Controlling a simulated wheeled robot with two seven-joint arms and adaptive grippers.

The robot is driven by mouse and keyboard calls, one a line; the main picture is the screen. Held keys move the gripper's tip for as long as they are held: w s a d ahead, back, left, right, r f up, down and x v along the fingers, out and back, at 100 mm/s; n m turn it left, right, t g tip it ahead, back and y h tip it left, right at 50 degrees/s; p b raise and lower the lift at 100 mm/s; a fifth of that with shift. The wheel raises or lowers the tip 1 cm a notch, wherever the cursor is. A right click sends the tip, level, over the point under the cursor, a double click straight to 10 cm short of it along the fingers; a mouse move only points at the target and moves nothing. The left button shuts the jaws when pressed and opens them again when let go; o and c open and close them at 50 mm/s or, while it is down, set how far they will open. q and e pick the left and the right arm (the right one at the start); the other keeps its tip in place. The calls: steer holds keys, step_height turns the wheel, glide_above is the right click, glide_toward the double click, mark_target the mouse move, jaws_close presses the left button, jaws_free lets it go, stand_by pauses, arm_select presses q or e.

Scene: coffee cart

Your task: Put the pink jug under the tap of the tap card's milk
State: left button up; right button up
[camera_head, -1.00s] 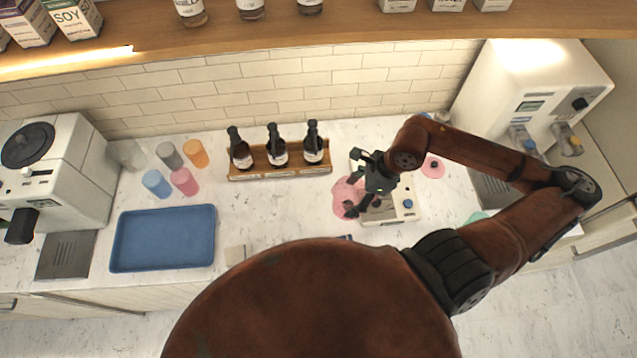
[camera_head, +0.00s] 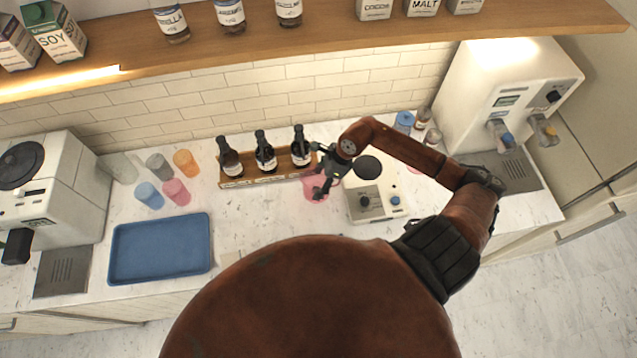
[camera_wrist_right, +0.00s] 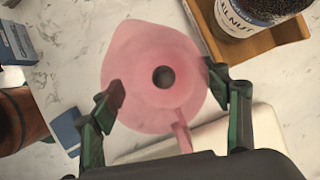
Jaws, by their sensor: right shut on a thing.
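The pink jug (camera_head: 318,194) stands on the counter just left of the white scale-like device, in front of the bottle rack. In the right wrist view the pink jug (camera_wrist_right: 150,50) is seen from above, with a dark round spot at its centre and its handle toward the gripper. My right gripper (camera_wrist_right: 165,95) has a finger on each side of it and is shut on it; in the head view the gripper (camera_head: 322,178) partly covers the jug. No readable tap card shows. My left gripper is out of view.
A wooden rack (camera_head: 270,178) with dark bottles is close behind the jug. The white device (camera_head: 365,209) and small containers (camera_head: 403,122) lie between jug and dispenser. A drip tray (camera_head: 515,172) is below the taps. A blue tray (camera_head: 160,248) and several cups are at left.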

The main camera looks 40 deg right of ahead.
steer(key=shift+f, duration=0.85)
steer(key=shift+f, duration=0.1)
steer(key=o, duration=1.6)
steer(key=shift+s, duration=0.1)
